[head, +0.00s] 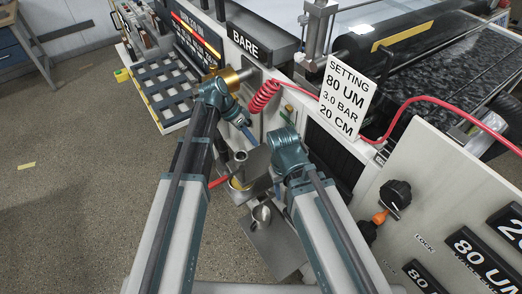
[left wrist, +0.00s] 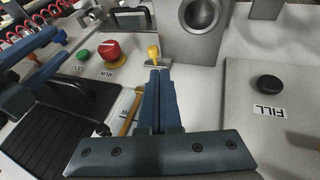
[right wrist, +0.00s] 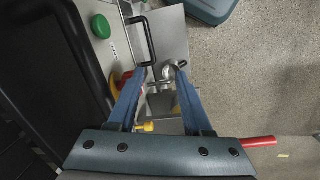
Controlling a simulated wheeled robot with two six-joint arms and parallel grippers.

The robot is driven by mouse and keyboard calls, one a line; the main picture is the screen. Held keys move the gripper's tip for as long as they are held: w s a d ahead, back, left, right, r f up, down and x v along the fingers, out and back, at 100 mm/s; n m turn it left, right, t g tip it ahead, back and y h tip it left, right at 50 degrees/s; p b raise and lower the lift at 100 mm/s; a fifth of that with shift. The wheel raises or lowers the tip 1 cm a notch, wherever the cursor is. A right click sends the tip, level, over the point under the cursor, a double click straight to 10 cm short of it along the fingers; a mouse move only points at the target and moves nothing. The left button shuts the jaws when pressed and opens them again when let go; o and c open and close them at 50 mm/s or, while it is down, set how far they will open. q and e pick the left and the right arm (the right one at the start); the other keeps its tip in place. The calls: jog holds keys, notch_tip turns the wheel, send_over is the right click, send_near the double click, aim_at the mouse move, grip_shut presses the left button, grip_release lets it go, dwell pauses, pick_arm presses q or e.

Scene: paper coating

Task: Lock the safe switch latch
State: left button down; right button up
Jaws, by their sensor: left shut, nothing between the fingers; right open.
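In the head view, an orange latch-like piece (head: 381,217) sits beside a black knob (head: 396,193) on the light front panel, near a LOCK label (head: 424,242). I cannot tell for sure that it is the safe switch latch. My left gripper (head: 249,137) is shut and empty at the machine front, well to the left of it. In the left wrist view, its fingertips (left wrist: 159,72) appear just below a small yellow knob (left wrist: 153,52) on a metal mount. My right gripper (right wrist: 161,67) is open; a metal cup (right wrist: 165,78) shows beyond its fingers, apparently not held.
A red knob (left wrist: 110,50) and a green button (left wrist: 82,55) are on the panel left of the yellow knob. A coiled red hose (head: 264,96) and a setting card (head: 346,97) are near the arms. Open floor (head: 70,200) is at left.

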pick_arm(q)
jog(key=b+x, duration=0.8)
jog(key=x, duration=0.2)
jog(key=shift+s, duration=0.1)
jog(key=s+d, duration=0.1)
jog(key=s, duration=0.1)
jog(key=s+d, duration=0.1)
jog(key=shift+s+d, duration=0.35)
jog(key=shift+r, duration=0.1)
